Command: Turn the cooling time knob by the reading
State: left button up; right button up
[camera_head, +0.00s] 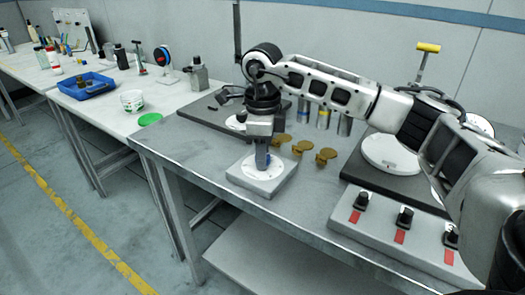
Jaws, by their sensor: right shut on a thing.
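A light grey square block (279,184) with a round white dial (246,170) sits near the front left of the metal table. My right gripper (262,160) points straight down over the dial's middle and is shut on the knob there. The fingers mostly hide that knob, and its pointer cannot be read. A grey panel (378,228) at the front right carries three black knobs, at left (361,200), middle (404,217) and right (451,236), each with a red label. No writing is readable. My left gripper is out of view.
Several brass pieces (326,156) lie just right of the block, with metal cylinders (323,118) behind. A dark base with a white disc (388,152) stands at right. A white bench (112,97) at left holds a blue tray (85,88) and a tub (132,101).

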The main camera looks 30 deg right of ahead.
jog(key=shift+r, duration=0.1)
dwell(0.4)
jog(key=o, duration=1)
jog(key=shift+c, duration=0.2)
notch_tip(320, 180, up, 16)
jog(key=p, duration=0.1)
